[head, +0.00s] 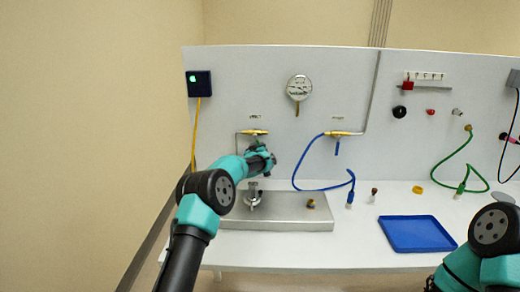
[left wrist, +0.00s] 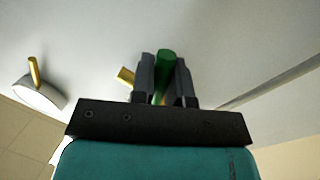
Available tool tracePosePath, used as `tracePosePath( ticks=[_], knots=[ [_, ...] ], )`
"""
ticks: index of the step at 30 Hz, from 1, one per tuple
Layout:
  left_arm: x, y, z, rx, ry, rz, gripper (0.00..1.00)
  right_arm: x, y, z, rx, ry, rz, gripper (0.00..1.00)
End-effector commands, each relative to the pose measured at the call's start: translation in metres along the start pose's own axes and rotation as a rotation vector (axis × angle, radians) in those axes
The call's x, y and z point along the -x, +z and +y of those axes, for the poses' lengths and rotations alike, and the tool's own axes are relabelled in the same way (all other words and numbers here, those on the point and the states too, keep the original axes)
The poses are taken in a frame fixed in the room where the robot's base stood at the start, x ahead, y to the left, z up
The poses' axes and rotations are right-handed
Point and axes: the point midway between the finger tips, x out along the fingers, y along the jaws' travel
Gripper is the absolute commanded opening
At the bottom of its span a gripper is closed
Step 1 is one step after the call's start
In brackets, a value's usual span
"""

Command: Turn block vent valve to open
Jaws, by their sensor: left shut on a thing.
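The brass valve (head: 254,132) on the left of the white panel has a small label above it, too small to read. Its green handle (left wrist: 165,62) shows in the left wrist view between the two dark fingers. My left gripper (head: 268,160) is just below this valve in the head view and is shut on the green handle. In the head view the gripper hides most of the handle, so its exact angle is hard to tell. My right arm is at the lower right, and its gripper is out of the picture.
A second brass valve (head: 345,133) with a blue handle (head: 337,148) pointing down and a blue hose (head: 308,188) is to the right. A round gauge (head: 299,88) hangs above. A metal base plate (head: 285,212) and a blue tray (head: 418,234) lie on the bench.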

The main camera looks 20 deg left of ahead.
Motion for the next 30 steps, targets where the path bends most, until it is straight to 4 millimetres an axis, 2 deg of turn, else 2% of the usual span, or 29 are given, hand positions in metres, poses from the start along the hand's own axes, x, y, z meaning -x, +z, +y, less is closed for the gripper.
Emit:
tracePosePath(
  ticks=[11,30],
  knots=[
    [-0.001,0.0,0.006,0.092,0.007,0.018,0.0,0.0,0.0,0.0,0.0,0.0,0.0,0.43],
    [-0.006,-0.01,0.032,0.518,0.042,0.105,0.0,0.0,0.0,0.0,0.0,0.0,0.0,0.43]
  ],
)
